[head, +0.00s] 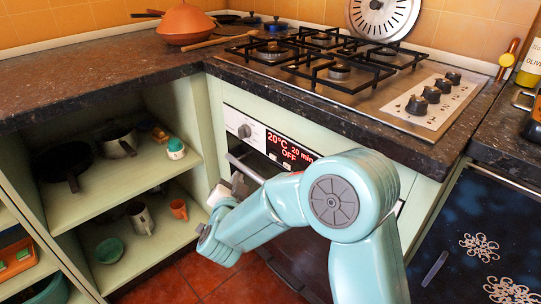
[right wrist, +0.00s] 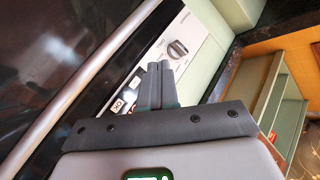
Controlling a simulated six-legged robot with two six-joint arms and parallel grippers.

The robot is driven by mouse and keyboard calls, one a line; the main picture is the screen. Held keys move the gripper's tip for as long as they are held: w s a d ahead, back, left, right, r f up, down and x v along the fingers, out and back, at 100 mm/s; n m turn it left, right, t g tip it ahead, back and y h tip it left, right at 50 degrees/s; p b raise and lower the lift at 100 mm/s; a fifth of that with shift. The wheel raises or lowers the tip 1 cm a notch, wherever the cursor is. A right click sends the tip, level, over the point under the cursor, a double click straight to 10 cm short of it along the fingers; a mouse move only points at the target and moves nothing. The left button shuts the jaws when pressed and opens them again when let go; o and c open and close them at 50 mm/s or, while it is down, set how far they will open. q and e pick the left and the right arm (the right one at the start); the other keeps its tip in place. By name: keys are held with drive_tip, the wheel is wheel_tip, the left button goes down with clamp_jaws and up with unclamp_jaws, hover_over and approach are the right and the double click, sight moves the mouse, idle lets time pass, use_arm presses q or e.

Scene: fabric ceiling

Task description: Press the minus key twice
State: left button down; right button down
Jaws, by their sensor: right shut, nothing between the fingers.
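The oven's control panel (head: 231,119) has a round knob (head: 244,131) and a dark display (head: 284,148) reading "20°C 20 min OFF" in red. Small pale keys (head: 273,156) sit under the display; their signs are too small to read. My right gripper (head: 238,179) is just in front of the oven, below the knob, partly hidden by my arm. In the right wrist view, its fingers (right wrist: 159,68) are shut and empty, pointing at the panel near the knob (right wrist: 177,49). An "OK" key (right wrist: 117,105) shows left of the fingers. I cannot make out the minus key. My left gripper is out of view.
The oven door handle (right wrist: 85,85) runs close beside my right gripper. The dark worktop (head: 90,85) with the gas hob (head: 395,98) overhangs above. Open shelves (head: 115,188) with pans and cups stand to the left.

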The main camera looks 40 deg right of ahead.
drive_tip(key=shift+d, duration=0.15)
drive_tip(key=shift+w+d, duration=0.2)
drive_tip(key=shift+d, duration=1.95)
drive_tip(key=shift+w+d, duration=0.15)
drive_tip(key=shift+d, duration=1.95)
drive_tip(key=shift+d+b, duration=0.1)
drive_tip(key=shift+b, duration=0.2)
drive_tip(key=shift+d, duration=0.35)
drive_tip(key=shift+d, duration=0.5)
drive_tip(key=shift+a, duration=0.9)
drive_tip(key=shift+s+a, duration=0.15)
drive_tip(key=shift+a, duration=1.1)
drive_tip(key=shift+s+a, duration=0.1)
drive_tip(key=shift+a, duration=1.15)
